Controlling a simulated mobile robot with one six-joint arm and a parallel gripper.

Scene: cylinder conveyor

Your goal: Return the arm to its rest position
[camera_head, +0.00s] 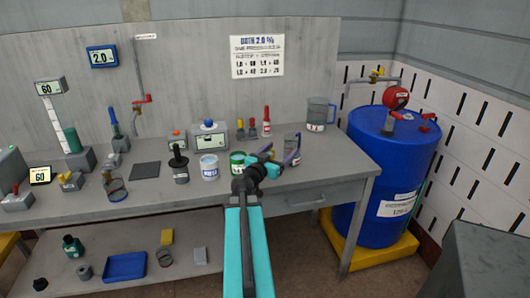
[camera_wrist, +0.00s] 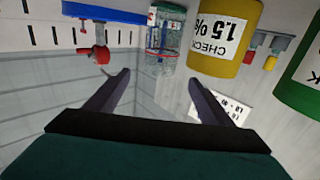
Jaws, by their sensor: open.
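My gripper (camera_head: 281,153) is held out over the front part of the grey workbench (camera_head: 325,178), at the end of my turquoise arm. In the wrist view its two dark fingers (camera_wrist: 158,85) are spread apart with nothing between them. A clear glass vessel (camera_wrist: 166,40) is beyond the fingers, apart from them, and a yellow can (camera_wrist: 224,35) labelled 1.5% is to its right. The wrist view looks upside down. In the head view my gripper partly hides the things behind it.
A green can (camera_head: 237,158) and a white can (camera_head: 209,172) stand just left of my gripper. A clear jug (camera_head: 318,116) is at the back right of the bench. A blue barrel (camera_head: 390,165) stands right of the bench. A wall sign (camera_head: 257,56) hangs behind.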

